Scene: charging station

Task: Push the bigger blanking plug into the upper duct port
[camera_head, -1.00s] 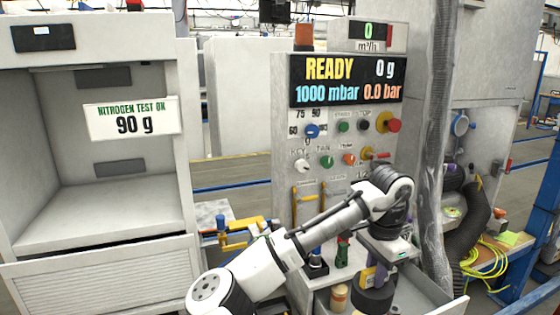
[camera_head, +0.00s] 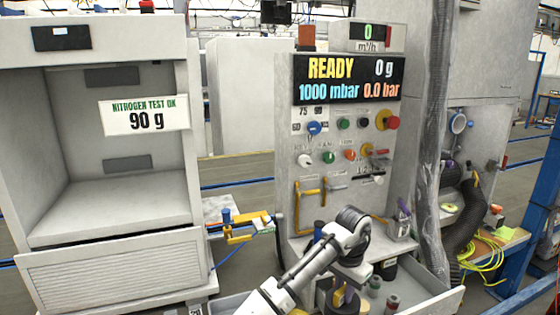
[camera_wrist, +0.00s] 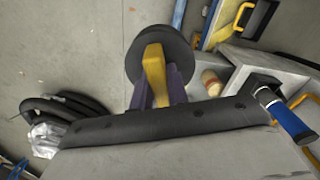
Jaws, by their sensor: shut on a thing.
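The bigger blanking plug (camera_wrist: 133,62) is a black disc with a yellow grip, seen large in the wrist view. My gripper (camera_wrist: 158,84) has purple fingers on both sides of the yellow grip and is shut on it. In the head view my gripper (camera_head: 343,293) is low in the picture, in front of the console, with the plug partly cut off by the bottom edge.
A wrapped vertical duct (camera_head: 432,150) stands between console and port. A black corrugated hose (camera_head: 466,215) hangs below the port. An open drawer (camera_head: 425,300) juts out under the console (camera_head: 300,150). A blue-handled item (camera_wrist: 290,120) shows at right in the wrist view.

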